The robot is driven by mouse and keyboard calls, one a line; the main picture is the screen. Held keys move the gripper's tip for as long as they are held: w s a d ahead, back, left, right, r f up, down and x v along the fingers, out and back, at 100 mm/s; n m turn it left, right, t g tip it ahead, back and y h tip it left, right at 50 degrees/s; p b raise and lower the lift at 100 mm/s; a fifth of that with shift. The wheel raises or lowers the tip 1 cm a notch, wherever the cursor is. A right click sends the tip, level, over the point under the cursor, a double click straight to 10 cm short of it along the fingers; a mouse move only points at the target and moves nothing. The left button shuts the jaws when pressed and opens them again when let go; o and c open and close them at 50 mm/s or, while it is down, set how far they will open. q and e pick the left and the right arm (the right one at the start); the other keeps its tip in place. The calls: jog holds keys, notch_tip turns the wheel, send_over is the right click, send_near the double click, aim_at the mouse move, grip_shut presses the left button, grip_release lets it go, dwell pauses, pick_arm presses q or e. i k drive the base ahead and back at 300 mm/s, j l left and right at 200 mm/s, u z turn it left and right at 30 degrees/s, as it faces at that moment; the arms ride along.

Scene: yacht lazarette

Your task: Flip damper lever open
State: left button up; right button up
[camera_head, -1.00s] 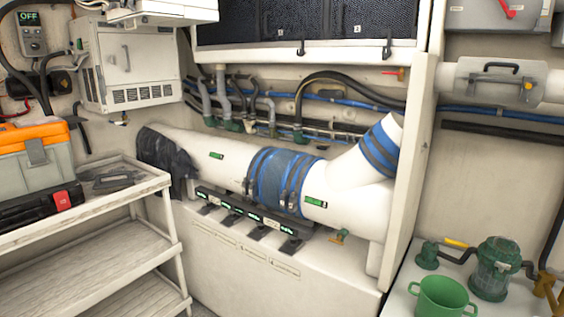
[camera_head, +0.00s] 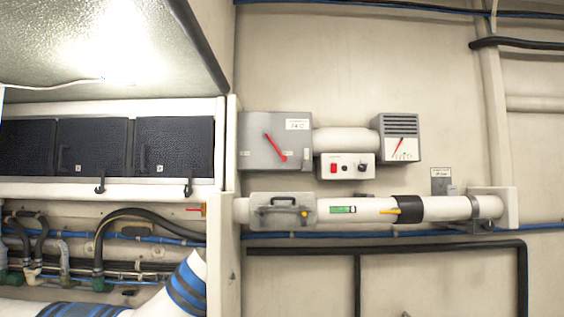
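Several lever-like parts show, and I cannot tell for sure which is the damper lever. A yellow lever (camera_head: 388,211) points left from a black collar (camera_head: 409,209) on the white horizontal duct (camera_head: 460,208). A long red lever (camera_head: 275,147) lies diagonally on the front of a grey box (camera_head: 250,158), its lower end to the right. A small red handle (camera_head: 195,210) sits at the corner post left of the duct. Neither of my grippers is in view.
A grey hatch (camera_head: 268,222) with a dark handle is on the duct, beside a green label (camera_head: 342,209). A white switch box (camera_head: 346,166) and a grey vented gauge box (camera_head: 400,138) are above. Black lockers (camera_head: 92,147) are at left. Dark pipes (camera_head: 440,248) run below the duct.

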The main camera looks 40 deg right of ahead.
aim_at(266, 134)
jog(key=i+l, duration=0.15)
jog(key=l, duration=0.25)
jog(key=i+l+z, duration=0.1)
jog(key=l, duration=0.3)
jog(key=i+l, duration=0.25)
jog(key=l+z, duration=0.05)
jog(key=l, duration=0.05)
